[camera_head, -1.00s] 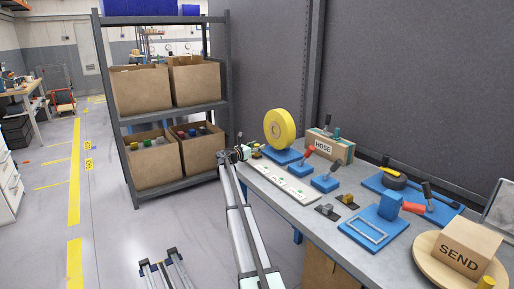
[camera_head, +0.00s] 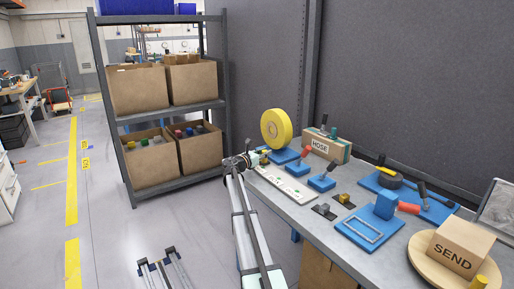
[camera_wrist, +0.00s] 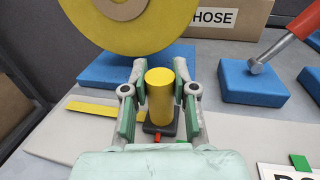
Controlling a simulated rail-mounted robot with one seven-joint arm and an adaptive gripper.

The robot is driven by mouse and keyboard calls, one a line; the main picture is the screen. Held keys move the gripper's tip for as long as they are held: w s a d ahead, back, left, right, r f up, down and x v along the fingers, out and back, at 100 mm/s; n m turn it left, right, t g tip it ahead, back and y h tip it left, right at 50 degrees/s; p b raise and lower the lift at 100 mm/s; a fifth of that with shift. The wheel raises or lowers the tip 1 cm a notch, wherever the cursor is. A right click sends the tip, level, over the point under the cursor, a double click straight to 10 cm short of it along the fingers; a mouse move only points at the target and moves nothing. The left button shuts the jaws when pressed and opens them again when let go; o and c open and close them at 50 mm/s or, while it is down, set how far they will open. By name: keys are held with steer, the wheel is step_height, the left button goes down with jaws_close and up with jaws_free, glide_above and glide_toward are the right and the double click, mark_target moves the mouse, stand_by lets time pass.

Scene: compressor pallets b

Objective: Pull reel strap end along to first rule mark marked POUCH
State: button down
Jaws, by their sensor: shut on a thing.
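The yellow reel (camera_head: 277,129) stands upright on a blue base at the back of the bench; its lower part shows in the wrist view (camera_wrist: 135,40). The strap end carries an upright yellow cylinder (camera_wrist: 160,92) on a small black foot with a red pointer. My gripper (camera_head: 257,158) is shut on this cylinder, with a green-padded finger on each side in the wrist view. A flat yellow strap piece (camera_wrist: 92,108) shows left of the foot. The white rule (camera_head: 285,184) has green marks; a partly cut-off label (camera_wrist: 290,173) beside a green mark is right of my gripper.
Blue blocks with red levers (camera_head: 304,158) stand right of the reel, close to the rule. A HOSE box (camera_head: 326,146) is behind them. A SEND box (camera_head: 459,248) rests on a round board at the near right. A shelf rack (camera_head: 172,105) with cartons stands at left.

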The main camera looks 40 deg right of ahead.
steer(key=s, duration=0.3)
steer(key=shift+a, duration=0.1)
steer(key=c, duration=0.9)
jaws_free()
steer(key=a, duration=0.4)
steer(key=s+a, duration=0.1)
steer(key=a, duration=0.6)
steer(key=shift+s+a, duration=0.3)
steer(key=shift+a, duration=0.1)
steer(key=shift+r, duration=0.1)
